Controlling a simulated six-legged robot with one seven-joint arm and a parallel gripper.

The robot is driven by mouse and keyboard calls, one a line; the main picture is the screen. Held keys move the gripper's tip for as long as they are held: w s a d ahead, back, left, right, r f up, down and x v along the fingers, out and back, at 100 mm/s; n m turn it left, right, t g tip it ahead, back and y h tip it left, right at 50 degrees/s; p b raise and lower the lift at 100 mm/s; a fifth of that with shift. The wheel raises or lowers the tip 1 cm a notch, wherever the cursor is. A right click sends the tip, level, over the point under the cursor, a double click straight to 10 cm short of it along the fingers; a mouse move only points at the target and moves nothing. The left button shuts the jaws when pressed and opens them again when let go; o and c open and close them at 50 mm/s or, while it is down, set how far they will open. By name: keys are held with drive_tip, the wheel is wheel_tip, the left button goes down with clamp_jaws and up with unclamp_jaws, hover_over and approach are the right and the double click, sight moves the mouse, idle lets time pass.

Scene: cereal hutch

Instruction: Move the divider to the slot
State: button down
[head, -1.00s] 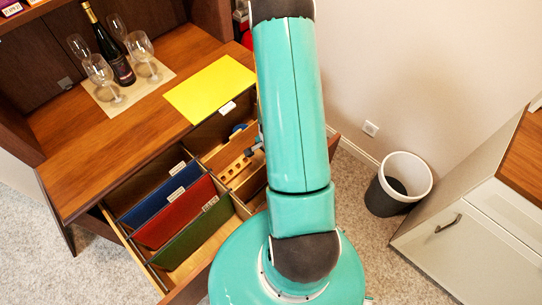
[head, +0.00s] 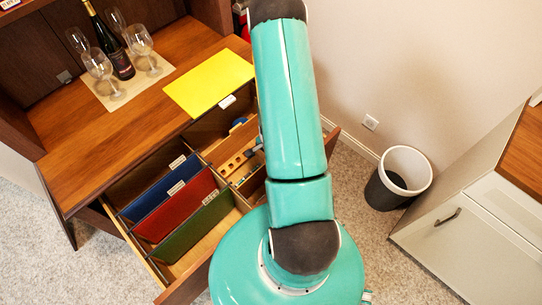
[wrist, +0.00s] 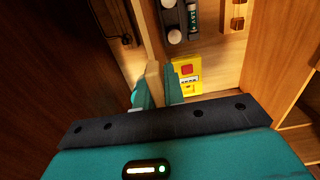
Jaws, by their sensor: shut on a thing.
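My gripper (wrist: 155,84) shows in the wrist view, with its teal fingers on either side of a light wooden divider (wrist: 153,72). It is shut on this upright thin board inside the open drawer. The board runs away from the fingers towards the top of the picture. In the head view my arm hides the gripper and its hold. I cannot make out the slot for certain.
The open drawer holds blue, red (head: 176,207) and green files at left and small items at right. In the wrist view a yellow item (wrist: 187,75) lies right of the fingers. A bin (head: 399,178) stands at right.

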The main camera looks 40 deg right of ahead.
drive_tip(key=shift+f, duration=1.25)
drive_tip(key=c, duration=1.4)
unclamp_jaws()
drive_tip(key=shift+o, duration=0.4)
drive_tip(key=shift+o, duration=1.2)
drive_tip(key=shift+r, duration=0.15)
drive_tip(key=shift+r, duration=2.4)
